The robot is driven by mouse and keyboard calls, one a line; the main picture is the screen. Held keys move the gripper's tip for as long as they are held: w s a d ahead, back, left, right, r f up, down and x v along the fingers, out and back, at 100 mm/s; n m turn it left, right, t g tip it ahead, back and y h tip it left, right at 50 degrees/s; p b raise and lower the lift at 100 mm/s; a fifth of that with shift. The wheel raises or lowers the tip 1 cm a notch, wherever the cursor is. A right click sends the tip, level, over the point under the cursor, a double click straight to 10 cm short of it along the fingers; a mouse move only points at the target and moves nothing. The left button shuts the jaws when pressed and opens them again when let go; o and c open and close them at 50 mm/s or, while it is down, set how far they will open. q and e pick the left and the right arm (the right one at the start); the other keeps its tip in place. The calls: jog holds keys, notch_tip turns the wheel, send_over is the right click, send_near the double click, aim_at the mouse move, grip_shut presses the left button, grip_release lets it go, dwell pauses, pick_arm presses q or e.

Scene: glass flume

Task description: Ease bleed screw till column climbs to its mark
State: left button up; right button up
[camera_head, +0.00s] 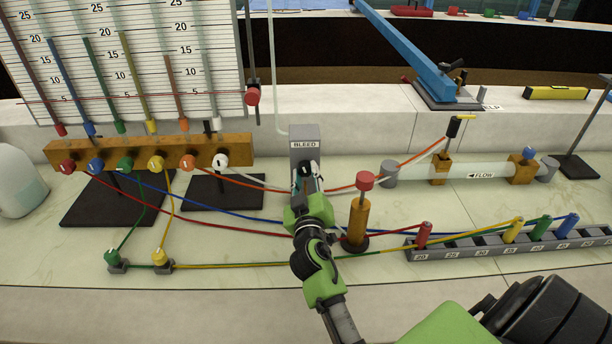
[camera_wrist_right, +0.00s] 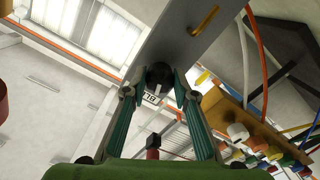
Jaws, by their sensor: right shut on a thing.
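The grey bleed block (camera_head: 304,137), labelled BLEED, stands upright at the middle of the bench. My right gripper (camera_head: 308,172) is at its front, shut on the dark bleed screw (camera_wrist_right: 160,76). In the right wrist view the screw's round head, with a pale line on it, sits between the fingertips (camera_wrist_right: 161,88). The white scale board (camera_head: 130,60) carries several coloured columns, among them a blue (camera_head: 73,85), a green (camera_head: 105,85) and an orange one (camera_head: 176,92). I cannot tell which column goes with the screw. My left gripper is not in view.
A wooden tap manifold (camera_head: 150,150) stands left of the block. An amber cylinder with a red knob (camera_head: 357,212) stands close right of my gripper. Coloured tubes cross the bench around it. A numbered rack (camera_head: 480,246) and a clear flow pipe (camera_head: 480,170) lie to the right.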

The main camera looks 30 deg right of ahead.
jog(key=shift+r, duration=0.1)
jog(key=o, duration=1.1)
jog(key=shift+w, duration=0.1)
jog(key=shift+c, duration=0.2)
notch_tip(320, 180, up, 10)
jog(key=shift+f, duration=0.1)
